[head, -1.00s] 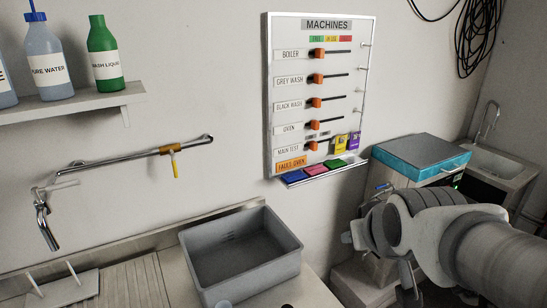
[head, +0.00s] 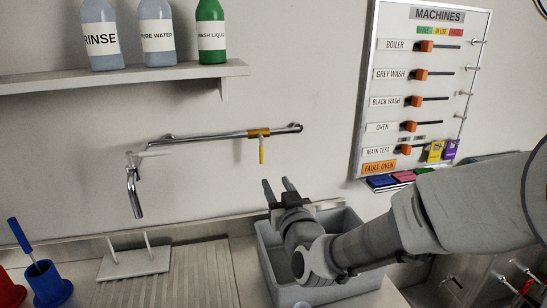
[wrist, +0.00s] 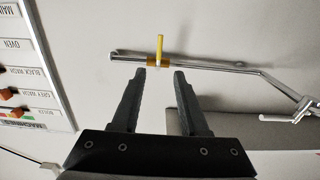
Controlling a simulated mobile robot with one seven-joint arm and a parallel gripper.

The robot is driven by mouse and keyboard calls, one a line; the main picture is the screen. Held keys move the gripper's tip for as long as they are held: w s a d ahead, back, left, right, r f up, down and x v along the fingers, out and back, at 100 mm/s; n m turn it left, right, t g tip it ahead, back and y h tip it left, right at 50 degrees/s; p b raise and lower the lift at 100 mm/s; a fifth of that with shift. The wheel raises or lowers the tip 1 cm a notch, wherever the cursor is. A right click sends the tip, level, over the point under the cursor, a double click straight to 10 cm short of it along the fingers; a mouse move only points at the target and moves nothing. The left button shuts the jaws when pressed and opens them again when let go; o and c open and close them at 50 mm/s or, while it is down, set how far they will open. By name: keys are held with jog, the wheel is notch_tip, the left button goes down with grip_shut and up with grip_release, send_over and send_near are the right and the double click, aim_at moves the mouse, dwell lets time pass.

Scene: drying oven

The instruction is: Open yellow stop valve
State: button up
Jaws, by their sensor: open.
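The yellow stop valve handle (head: 261,151) hangs straight down from a brass valve body (head: 258,133) on the wall pipe (head: 200,137) in the head view. In the wrist view the picture is turned over, and the yellow handle (wrist: 160,48) shows just beyond the fingertips, roughly between them. My gripper (head: 277,186) is open and empty, below and slightly right of the handle, fingers pointing up toward the wall. It also shows in the wrist view (wrist: 159,75). The fingers look apart from the handle.
A grey basin (head: 276,241) sits under my arm. The machines board (head: 420,90) hangs on the wall to the right. A shelf (head: 130,77) with bottles is at upper left. A tap spout (head: 134,190) and a small rack (head: 133,263) are left. The wall around the valve is clear.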

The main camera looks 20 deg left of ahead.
aim_at(262, 156)
jog(key=x, duration=1.6)
jog(key=shift+w+a+p, duration=0.2)
jog(key=shift+w+p, duration=0.05)
jog(key=shift+p, duration=0.15)
jog(key=shift+c, duration=0.3)
grip_shut()
dwell(0.5)
